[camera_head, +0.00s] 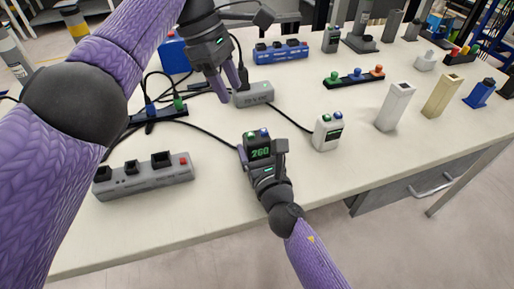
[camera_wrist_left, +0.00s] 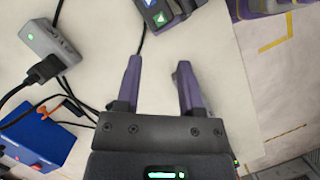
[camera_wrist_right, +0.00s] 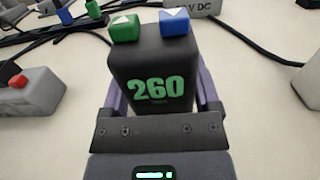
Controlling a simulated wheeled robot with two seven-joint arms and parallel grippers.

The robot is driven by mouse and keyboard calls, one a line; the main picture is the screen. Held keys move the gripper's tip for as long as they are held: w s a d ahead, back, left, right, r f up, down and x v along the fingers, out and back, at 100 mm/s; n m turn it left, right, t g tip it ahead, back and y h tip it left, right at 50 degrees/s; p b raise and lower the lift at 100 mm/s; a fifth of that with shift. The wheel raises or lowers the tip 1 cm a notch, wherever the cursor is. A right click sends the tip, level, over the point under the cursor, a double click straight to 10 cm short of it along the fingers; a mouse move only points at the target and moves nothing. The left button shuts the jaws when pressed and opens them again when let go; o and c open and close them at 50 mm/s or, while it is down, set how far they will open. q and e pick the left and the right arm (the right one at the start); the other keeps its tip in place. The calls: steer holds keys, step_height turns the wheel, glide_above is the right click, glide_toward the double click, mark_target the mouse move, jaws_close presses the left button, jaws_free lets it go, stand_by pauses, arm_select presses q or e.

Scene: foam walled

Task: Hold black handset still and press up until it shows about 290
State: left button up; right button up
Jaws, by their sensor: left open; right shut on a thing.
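The black handset (camera_head: 259,152) stands near the table's front edge and its screen reads 260 in green. In the right wrist view the handset (camera_wrist_right: 152,75) has a green button (camera_wrist_right: 124,27) with a white upward triangle at top left and a blue button (camera_wrist_right: 174,21) beside it. My right gripper (camera_wrist_right: 158,95) is shut on the handset, one finger on each side. My left gripper (camera_head: 234,86) is open and empty, behind the handset and apart from it, close to a grey box. The left wrist view shows the green button (camera_wrist_left: 159,19) beyond its fingertips.
A grey box (camera_head: 254,95) with a cable stands behind the handset. A white handset (camera_head: 326,133) stands to its right and a grey socket strip (camera_head: 145,176) to its left. Black cables cross the table between them. Bare table (camera_head: 200,215) lies in front.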

arm_select(q)
jaws_close()
stand_by(1.4)
